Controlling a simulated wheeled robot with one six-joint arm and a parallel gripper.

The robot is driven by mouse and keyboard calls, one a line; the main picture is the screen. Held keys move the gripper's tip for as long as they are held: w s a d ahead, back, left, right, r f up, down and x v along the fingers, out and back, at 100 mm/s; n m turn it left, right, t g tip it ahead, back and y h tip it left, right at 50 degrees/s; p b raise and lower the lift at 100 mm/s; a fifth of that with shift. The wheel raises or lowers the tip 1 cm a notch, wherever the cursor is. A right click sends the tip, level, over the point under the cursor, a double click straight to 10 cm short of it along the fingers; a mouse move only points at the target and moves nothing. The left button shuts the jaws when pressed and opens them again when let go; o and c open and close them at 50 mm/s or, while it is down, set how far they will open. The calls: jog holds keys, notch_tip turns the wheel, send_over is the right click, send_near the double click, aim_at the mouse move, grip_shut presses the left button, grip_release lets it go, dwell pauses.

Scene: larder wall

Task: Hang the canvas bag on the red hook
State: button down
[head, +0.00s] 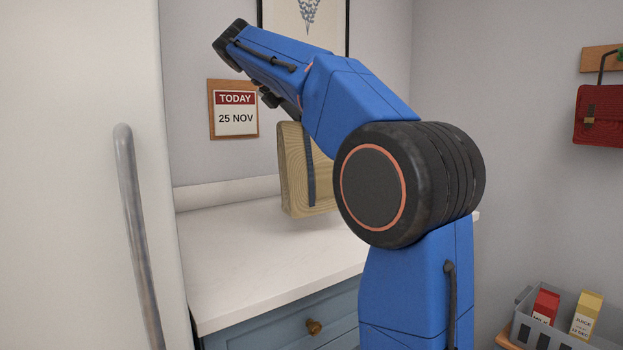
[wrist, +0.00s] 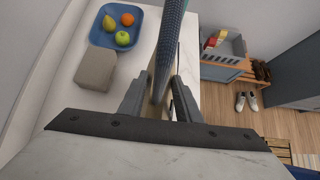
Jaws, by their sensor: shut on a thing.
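The canvas bag (head: 292,172) is tan with a dark blue-grey strap, upright over the white counter and partly behind my arm in the head view. I cannot tell whether its base touches the counter. In the wrist view the woven strap (wrist: 172,45) runs up between the fingers of my gripper (wrist: 160,98), which is shut on it. In the head view my gripper (head: 270,97) shows only as a dark part below the blue wrist, and the grip itself is hidden. No red hook shows in either view.
A red bag (head: 600,115) hangs from a wooden board (head: 597,60) with a green hook at right. The counter (head: 240,255) holds a blue fruit tray (wrist: 97,36) and a grey block (wrist: 96,70). A grey crate (head: 540,335) of cartons stands low right. A pale door is at left.

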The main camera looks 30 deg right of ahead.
aim_at(310, 151)
jog(key=shift+f, duration=3.45)
jog(key=c, duration=1.3)
grip_release()
jog(key=shift+s, duration=0.1)
